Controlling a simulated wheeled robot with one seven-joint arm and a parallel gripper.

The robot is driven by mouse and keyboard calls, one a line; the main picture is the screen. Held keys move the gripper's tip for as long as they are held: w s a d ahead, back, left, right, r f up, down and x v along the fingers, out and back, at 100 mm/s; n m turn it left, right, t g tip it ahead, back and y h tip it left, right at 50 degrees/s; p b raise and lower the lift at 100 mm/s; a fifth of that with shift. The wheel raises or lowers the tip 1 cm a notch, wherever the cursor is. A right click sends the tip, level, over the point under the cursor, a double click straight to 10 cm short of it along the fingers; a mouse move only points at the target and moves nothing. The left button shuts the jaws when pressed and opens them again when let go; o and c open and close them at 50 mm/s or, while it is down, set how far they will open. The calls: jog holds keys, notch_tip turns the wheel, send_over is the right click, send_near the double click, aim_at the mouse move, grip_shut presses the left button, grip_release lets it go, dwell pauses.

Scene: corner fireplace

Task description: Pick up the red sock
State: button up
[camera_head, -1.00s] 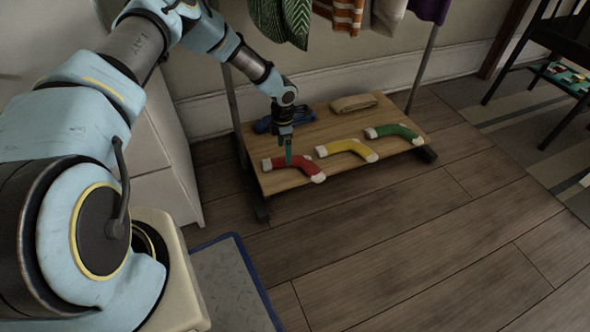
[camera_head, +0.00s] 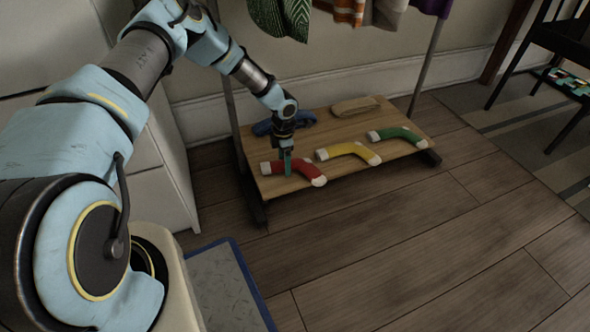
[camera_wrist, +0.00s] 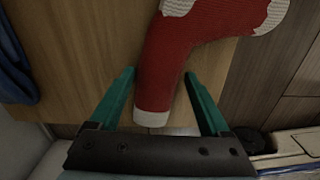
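The red sock (camera_head: 298,169), with white toe and cuff, lies on the low wooden shelf (camera_head: 283,185) of a clothes rack, at the shelf's left front. My gripper (camera_head: 286,163) points down at the sock. In the wrist view, the red sock (camera_wrist: 168,70) runs between the two green fingers of my gripper (camera_wrist: 160,90). The fingers are spread, one on each side of the sock near its white end, with a gap visible on the right. I cannot tell whether the left finger touches the sock.
A yellow sock (camera_head: 347,151) and a green sock (camera_head: 397,135) lie to the right on the shelf. A blue item (camera_head: 284,122) and a folded beige cloth (camera_head: 356,106) lie behind. Clothes hang above; a white cabinet (camera_head: 165,190) stands to the left.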

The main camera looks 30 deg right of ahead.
jog(key=c, duration=1)
jog(key=shift+c, duration=0.2)
jog(key=shift+r, duration=0.15)
jog(key=shift+r+p, duration=0.55)
jog(key=shift+p, duration=0.2)
jog(key=r+p, duration=0.3)
jog(key=shift+s+a, duration=0.15)
jog(key=shift+a, duration=0.05)
jog(key=s+a+p, duration=0.1)
jog(key=a+p, duration=0.1)
jog(key=s+a+p, duration=0.2)
jog(key=a, duration=0.1)
jog(key=s+a+p, duration=0.2)
jog(key=shift+a+p, duration=0.3)
jog(key=shift+a, duration=0.1)
jog(key=s+a+f, duration=0.1)
jog(key=s+a, duration=0.3)
jog(key=a, duration=0.3)
jog(key=shift+s+b, duration=0.15)
jog(key=shift+b, duration=0.3)
